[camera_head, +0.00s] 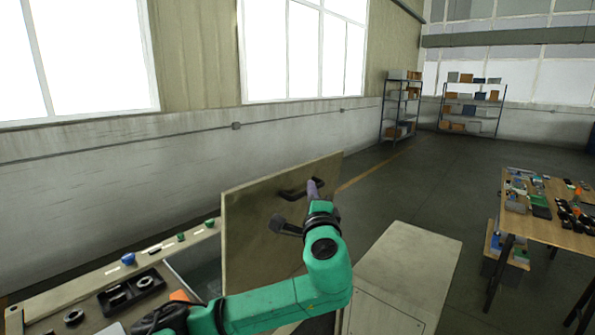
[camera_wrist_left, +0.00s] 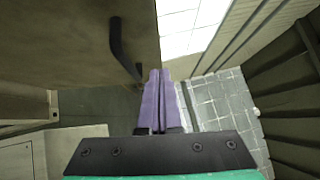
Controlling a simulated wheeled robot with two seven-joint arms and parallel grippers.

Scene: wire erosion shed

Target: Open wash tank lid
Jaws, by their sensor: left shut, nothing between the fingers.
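The wash tank lid (camera_head: 250,235), a flat beige panel, stands raised and close to upright beside the open wash tank (camera_head: 196,268). A dark bar handle (camera_head: 299,190) is fixed near its upper edge. In the left wrist view the lid (camera_wrist_left: 70,40) fills the upper left, with the handle (camera_wrist_left: 121,48) on its face. My left gripper (camera_head: 313,187) has purple fingers, shut and empty, at the handle's right end. In the wrist view the fingertips (camera_wrist_left: 157,76) lie just right of the handle; I cannot tell whether they touch it. My right gripper is out of view.
A bench top (camera_head: 95,285) with a black tray (camera_head: 131,294) and small parts lies left of the tank. A pale cabinet (camera_head: 410,262) stands right of the lid. A wooden table (camera_head: 545,228) with parts is farther right. Floor between is clear.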

